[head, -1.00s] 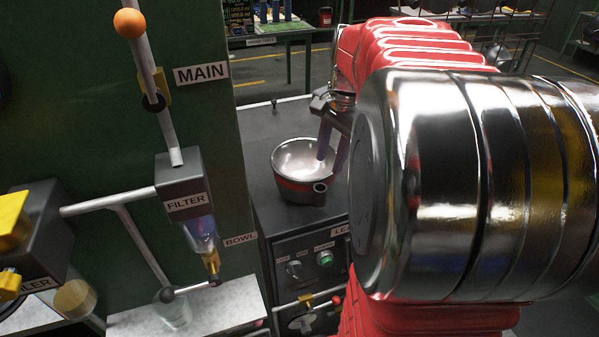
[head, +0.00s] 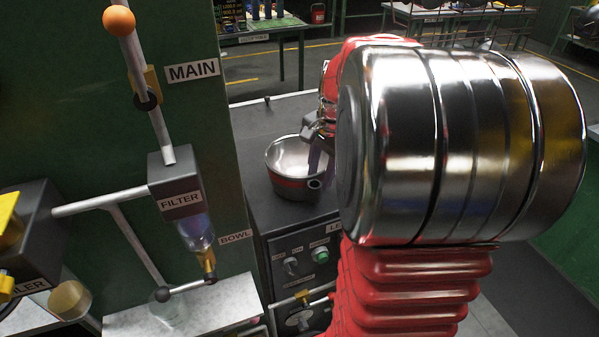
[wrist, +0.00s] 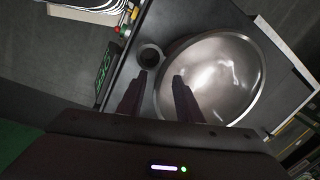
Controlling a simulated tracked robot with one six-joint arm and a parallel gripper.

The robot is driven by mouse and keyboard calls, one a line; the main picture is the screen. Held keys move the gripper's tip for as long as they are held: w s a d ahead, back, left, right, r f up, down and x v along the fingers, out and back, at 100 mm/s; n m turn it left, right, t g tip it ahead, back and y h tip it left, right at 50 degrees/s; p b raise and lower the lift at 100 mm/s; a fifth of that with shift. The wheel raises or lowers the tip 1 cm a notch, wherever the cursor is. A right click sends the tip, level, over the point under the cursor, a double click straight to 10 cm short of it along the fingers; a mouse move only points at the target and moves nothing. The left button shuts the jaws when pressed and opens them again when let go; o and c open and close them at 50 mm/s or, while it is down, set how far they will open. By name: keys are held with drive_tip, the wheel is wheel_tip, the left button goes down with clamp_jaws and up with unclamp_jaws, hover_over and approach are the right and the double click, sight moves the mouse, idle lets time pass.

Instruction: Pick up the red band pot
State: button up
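The red band pot (head: 286,182) is a round metal pot with a red band, standing upright on the dark cabinet top in the head view. Its short hollow handle (head: 315,184) points toward the camera. In the wrist view the pot's shiny inside (wrist: 215,75) fills the right, with the round handle end (wrist: 150,56) beside its rim. My gripper (wrist: 157,84) is open and empty there: the left finger is outside the pot, the right one overlaps its rim, and the handle shows between and beyond the tips. My arm partly hides the gripper in the head view; contact cannot be told.
The cabinet top (head: 262,120) is clear behind the pot. Knobs and a green button (head: 320,254) are on its front panel. To the left stands a green wall with the FILTER box (head: 178,185), its pipes and a glass tube. A work table (head: 265,32) is farther back.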

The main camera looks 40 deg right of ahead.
drive_tip(key=shift+w+f, duration=0.2)
drive_tip(key=shift+f, duration=1.05)
drive_tip(key=shift+c, duration=0.5)
clamp_jaws()
drive_tip(key=shift+r, duration=0.1)
